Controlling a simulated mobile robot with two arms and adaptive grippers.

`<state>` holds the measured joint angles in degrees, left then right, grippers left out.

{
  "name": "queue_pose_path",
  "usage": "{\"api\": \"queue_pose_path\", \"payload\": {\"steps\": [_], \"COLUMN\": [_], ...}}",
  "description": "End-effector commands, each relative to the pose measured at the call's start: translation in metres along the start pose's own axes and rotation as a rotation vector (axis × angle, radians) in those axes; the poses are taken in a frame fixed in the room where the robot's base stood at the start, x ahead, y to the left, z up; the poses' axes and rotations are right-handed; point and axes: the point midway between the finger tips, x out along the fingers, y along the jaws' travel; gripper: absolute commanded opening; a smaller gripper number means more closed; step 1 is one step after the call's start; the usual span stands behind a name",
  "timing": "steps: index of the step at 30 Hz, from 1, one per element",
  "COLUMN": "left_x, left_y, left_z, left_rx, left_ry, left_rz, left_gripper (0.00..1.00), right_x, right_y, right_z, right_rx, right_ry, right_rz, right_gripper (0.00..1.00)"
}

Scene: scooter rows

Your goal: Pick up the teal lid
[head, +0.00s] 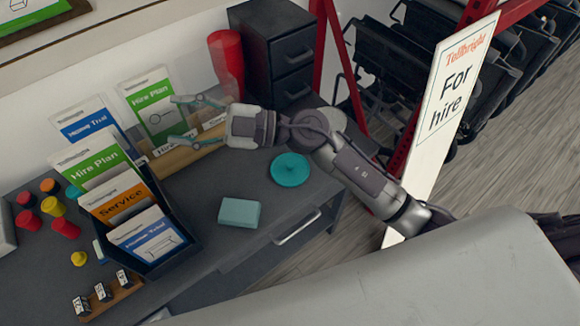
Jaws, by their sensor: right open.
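The teal lid (290,170) is a flat round disc with a small raised centre. It lies on the dark grey desk, right of the middle of the desk. My right gripper (176,121) is open, its two teal fingers spread and pointing left. It is above the back of the desk, to the left of the lid and apart from it, near the green Hire Plan leaflet (153,103). I see nothing held between its fingers. My right arm passes just behind the lid, which shows fully. My left gripper is not in view.
A pale teal box (239,212) lies left of and in front of the lid. A dark leaflet holder (168,262), a wooden card stand (172,164) and several coloured pots stand to the left. A red vase (227,62) and drawer unit (280,55) are behind.

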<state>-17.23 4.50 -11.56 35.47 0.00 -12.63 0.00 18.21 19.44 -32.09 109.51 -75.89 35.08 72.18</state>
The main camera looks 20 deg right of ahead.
Motion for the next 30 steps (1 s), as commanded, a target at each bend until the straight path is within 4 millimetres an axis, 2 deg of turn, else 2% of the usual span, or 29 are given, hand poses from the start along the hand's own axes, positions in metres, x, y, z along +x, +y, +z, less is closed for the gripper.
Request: {"api": "queue_pose_path", "payload": {"steps": [2,3,5,6,8,9,12,16,20,23,30], "left_x": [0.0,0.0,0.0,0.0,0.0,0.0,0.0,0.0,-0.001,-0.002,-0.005], "left_y": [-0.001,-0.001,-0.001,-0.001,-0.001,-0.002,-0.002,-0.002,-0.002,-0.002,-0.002], "left_z": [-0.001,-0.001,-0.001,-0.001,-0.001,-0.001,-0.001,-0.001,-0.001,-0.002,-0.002], "left_rx": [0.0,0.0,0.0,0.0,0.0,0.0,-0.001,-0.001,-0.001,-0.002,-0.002], "left_ry": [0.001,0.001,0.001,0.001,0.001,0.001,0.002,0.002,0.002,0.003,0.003], "left_rz": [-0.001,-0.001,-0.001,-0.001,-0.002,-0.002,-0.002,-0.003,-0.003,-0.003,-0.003], "left_gripper": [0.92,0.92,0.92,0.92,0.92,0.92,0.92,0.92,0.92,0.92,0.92], "right_x": [0.002,-0.004,-0.02,-0.036,-0.065,-0.086,-0.137,-0.185,-0.206,-0.211,-0.219], "right_y": [-0.03,-0.045,-0.062,-0.067,-0.068,-0.064,-0.042,-0.013,0.0,-0.006,-0.038], "right_z": [0.014,0.026,0.049,0.066,0.09,0.105,0.13,0.14,0.142,0.15,0.184], "right_rx": [-0.038,-0.045,-0.05,-0.048,-0.037,-0.026,0.009,0.053,0.077,0.085,0.085], "right_ry": [-0.056,-0.112,-0.229,-0.328,-0.5,-0.625,-0.93,-1.227,-1.359,-1.378,-1.373], "right_rz": [-0.266,-0.399,-0.589,-0.703,-0.85,-0.927,-1.052,-1.106,-1.113,-1.115,-1.117], "right_gripper": [0.55,0.55,0.55,0.55,0.55,0.55,0.55,0.55,0.55,0.55,0.55]}}
